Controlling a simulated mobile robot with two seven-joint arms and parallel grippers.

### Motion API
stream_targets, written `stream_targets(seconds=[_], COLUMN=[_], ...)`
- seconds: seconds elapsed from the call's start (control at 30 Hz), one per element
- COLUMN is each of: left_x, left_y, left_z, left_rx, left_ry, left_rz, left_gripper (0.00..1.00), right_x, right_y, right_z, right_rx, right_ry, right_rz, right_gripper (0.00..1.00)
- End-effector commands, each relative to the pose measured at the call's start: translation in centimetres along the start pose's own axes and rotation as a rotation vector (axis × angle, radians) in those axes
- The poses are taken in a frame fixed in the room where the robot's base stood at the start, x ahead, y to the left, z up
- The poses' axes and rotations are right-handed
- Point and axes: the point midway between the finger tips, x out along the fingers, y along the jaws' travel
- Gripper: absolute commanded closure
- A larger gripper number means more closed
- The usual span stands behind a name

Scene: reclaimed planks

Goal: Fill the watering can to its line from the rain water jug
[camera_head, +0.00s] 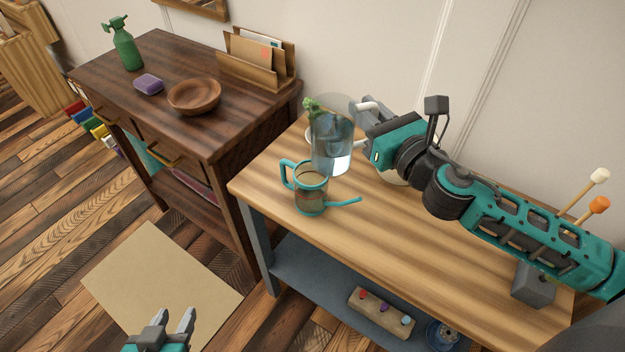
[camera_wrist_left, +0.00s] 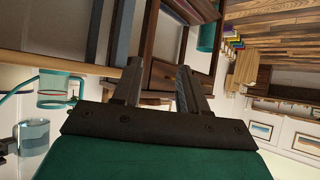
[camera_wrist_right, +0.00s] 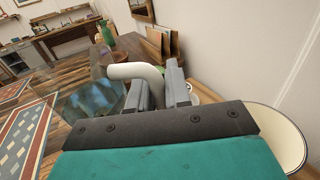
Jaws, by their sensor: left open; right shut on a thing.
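The watering can (camera_head: 311,198), clear with teal rims, handle and spout, stands upright on the light wooden table. A red line shows on it in the left wrist view (camera_wrist_left: 53,92). I cannot tell whether it holds water. The clear jug (camera_head: 328,128) is just behind the can and overlaps its top in the head view; water shows in its lower part. My right gripper (camera_head: 368,128) is shut on the jug's pale handle (camera_wrist_right: 135,72). I cannot tell whether the jug touches the table. My left gripper (camera_head: 178,325) is open and empty, low at the front left, away from the table.
A green plant (camera_head: 311,107) and a white dish, mostly hidden, are behind the jug.

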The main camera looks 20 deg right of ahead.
Motion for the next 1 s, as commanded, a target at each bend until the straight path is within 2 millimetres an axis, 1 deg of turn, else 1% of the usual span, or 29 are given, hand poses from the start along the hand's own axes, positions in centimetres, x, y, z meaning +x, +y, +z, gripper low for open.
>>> stream_targets(seconds=[0.03,0.2,0.3,0.4,0.47,0.6,0.8,1.0], left_x=[0.8,2.1,2.8,3.4,3.8,4.7,6.0,6.4], left_y=[0.1,0.2,0.3,0.6,0.7,1.2,1.3,1.2], left_z=[0.7,1.2,1.8,2.5,3.0,3.9,5.2,5.1], left_rx=[-0.001,-0.004,-0.005,-0.005,-0.005,-0.004,-0.003,-0.001], left_ry=[0.006,0.02,0.023,0.023,0.021,0.024,0.026,0.036], left_rz=[0.003,0.008,0.012,0.019,0.023,0.035,0.039,0.041], left_gripper=[0.57,0.57,0.57,0.57,0.57,0.57,0.57,0.57], right_x=[0.6,2.0,2.6,3.0,3.1,3.2,3.3,3.3], right_y=[-1.1,-4.2,-5.8,-6.9,-7.3,-7.8,-8.0,-8.1], right_z=[-0.7,-0.7,-0.5,-0.7,-1.2,-2.7,-4.9,-5.9], right_rx=[-0.008,-0.002,0.004,0.011,0.015,0.02,0.022,0.021], right_ry=[-0.005,0.0,0.003,0.004,0.006,0.007,0.006,0.006], right_rz=[0.019,0.076,0.1,0.118,0.123,0.131,0.134,0.134], right_gripper=[1.0,1.0,1.0,1.0,1.0,1.0,1.0,1.0])
